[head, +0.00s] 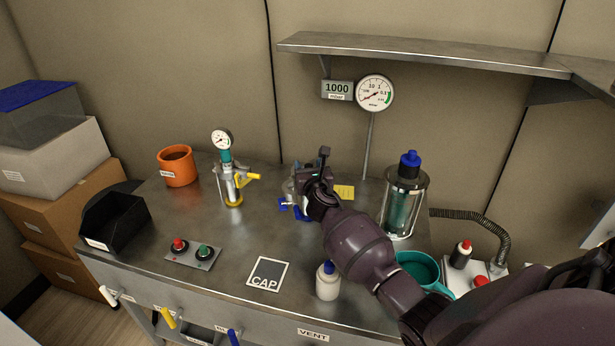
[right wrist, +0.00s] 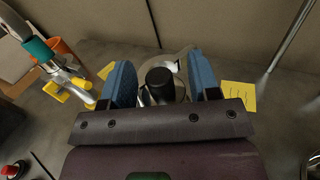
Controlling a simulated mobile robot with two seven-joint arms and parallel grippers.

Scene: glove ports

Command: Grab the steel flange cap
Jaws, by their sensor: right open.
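In the right wrist view, a steel piece with a black knob (right wrist: 160,78), which looks like the steel flange cap, stands between the two blue fingers of my right gripper (right wrist: 160,70). The fingers are open, one on each side of the knob, with a gap showing; I cannot tell whether they touch the steel lower down. In the head view my right gripper (head: 302,188) is over the back middle of the bench and hides most of this piece. Blue parts show just below it. A white-outlined square marked CAP (head: 267,273) is bare. My left gripper is not in view.
A gauge valve with a yellow handle (head: 232,183) and an orange pot (head: 178,167) stand left of the gripper. A glass cylinder (head: 404,205) and a white bottle (head: 328,281) stand to the right. A shelf (head: 420,54) overhangs the back.

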